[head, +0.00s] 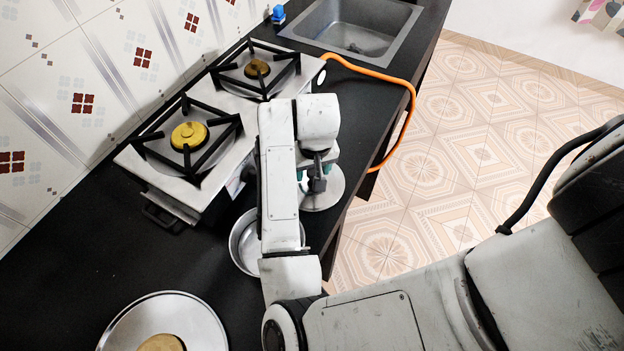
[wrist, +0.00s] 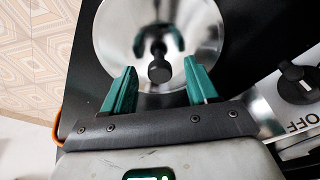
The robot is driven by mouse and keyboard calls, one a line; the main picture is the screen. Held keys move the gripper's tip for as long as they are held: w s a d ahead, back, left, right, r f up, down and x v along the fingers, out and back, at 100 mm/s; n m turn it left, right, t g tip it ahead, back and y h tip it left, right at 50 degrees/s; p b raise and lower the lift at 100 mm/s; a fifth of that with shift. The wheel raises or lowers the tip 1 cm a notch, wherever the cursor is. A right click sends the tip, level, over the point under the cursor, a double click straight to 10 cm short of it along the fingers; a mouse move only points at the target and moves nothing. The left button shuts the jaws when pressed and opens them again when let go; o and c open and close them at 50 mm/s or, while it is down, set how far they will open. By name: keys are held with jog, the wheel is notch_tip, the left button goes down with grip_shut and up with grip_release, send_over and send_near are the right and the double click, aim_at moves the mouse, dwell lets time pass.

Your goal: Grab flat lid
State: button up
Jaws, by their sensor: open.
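A flat lid (wrist: 192,40), a shiny round metal disc with a black knob (wrist: 159,71), lies on the dark counter. In the head view the lid (head: 327,192) is at the counter's right edge, right of the stove, partly hidden by my arm. My gripper (wrist: 160,66) has two green fingers, open, one on either side of the knob in the wrist view. Clear gaps show between the knob and both fingers. In the head view my gripper (head: 315,177) is over the lid, and its fingers are mostly hidden.
A two-burner gas stove (head: 208,161) stands left of my arm. A metal pot (head: 240,257) is partly behind my arm. Another round metal lid (head: 205,328) with a tan centre lies at the bottom left. An orange hose (head: 411,105) hangs off the edge near the sink (head: 362,16).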

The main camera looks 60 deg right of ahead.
jog(key=shift+c, duration=0.4)
grip_shut()
jog(key=shift+r, duration=0.1)
